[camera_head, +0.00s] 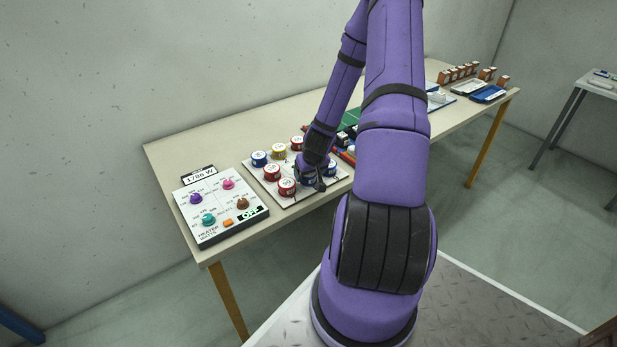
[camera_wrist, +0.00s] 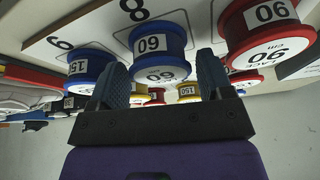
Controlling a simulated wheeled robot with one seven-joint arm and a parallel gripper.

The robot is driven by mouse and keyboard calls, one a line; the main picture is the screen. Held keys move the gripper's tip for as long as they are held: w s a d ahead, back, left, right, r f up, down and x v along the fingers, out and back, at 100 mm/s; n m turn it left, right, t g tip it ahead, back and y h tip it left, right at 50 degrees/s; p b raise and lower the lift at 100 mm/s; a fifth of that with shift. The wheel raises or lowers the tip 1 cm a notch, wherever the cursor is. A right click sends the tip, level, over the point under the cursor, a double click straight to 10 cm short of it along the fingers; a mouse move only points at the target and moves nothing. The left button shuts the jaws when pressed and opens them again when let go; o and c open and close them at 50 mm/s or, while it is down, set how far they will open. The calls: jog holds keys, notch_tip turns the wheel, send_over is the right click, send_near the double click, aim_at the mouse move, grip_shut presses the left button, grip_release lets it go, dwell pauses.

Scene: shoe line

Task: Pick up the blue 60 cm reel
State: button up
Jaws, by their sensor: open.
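The blue 60 cm reel (camera_wrist: 160,45) shows in the wrist view with a white label reading 60. It stands on the white board (camera_wrist: 55,45), between and beyond the fingers of my gripper (camera_wrist: 163,80). The fingers are apart, one on each side of the reel in the picture; I cannot tell whether they touch it. In the head view my gripper (camera_head: 314,178) is low over the near edge of the board and hides most of this reel.
A red reel marked 90 (camera_wrist: 268,35) stands close on one side. Another blue reel (camera_wrist: 88,70) stands on the other. More red, yellow and blue reels share the board. A heater control panel (camera_head: 220,207) lies left of it, with coloured knobs.

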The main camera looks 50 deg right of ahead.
jog(key=shift+w+d+f, duration=0.1)
jog(key=shift+w+f, duration=0.1)
jog(key=shift+f, duration=0.35)
jog(key=c, duration=0.7)
jog(key=shift+r, duration=0.1)
